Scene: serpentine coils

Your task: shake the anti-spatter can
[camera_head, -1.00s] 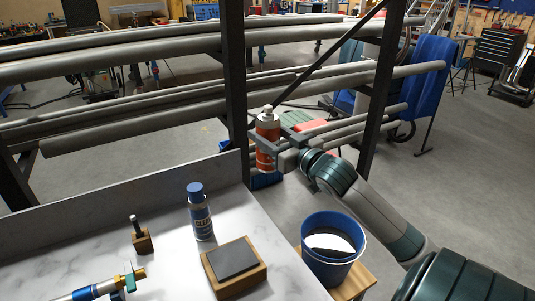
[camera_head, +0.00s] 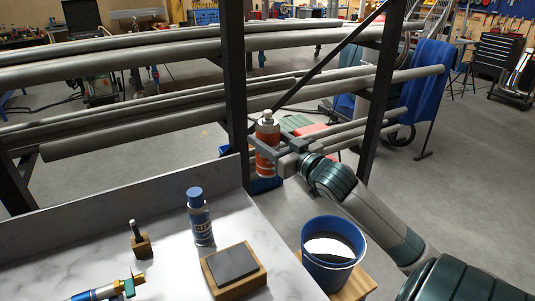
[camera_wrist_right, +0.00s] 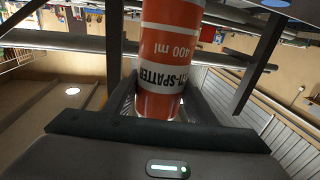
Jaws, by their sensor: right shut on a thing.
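The anti-spatter can (camera_head: 267,136) is orange-red with a white band and a pale top. My right gripper (camera_head: 272,148) is shut on it and holds it nearly upright in the air, past the bench's far right corner, in front of the pipe rack. In the right wrist view the can (camera_wrist_right: 170,50) sits between the fingers, its "400 ml" and "SPATTER" print upside down. My left gripper is not in view.
A blue-capped can (camera_head: 199,217), a dark stone in a wooden block (camera_head: 235,268) and a small wooden holder (camera_head: 141,245) stand on the marble bench (camera_head: 175,270). A blue bucket (camera_head: 332,252) is at the right. Long grey pipes (camera_head: 150,130) and dark posts are close behind the held can.

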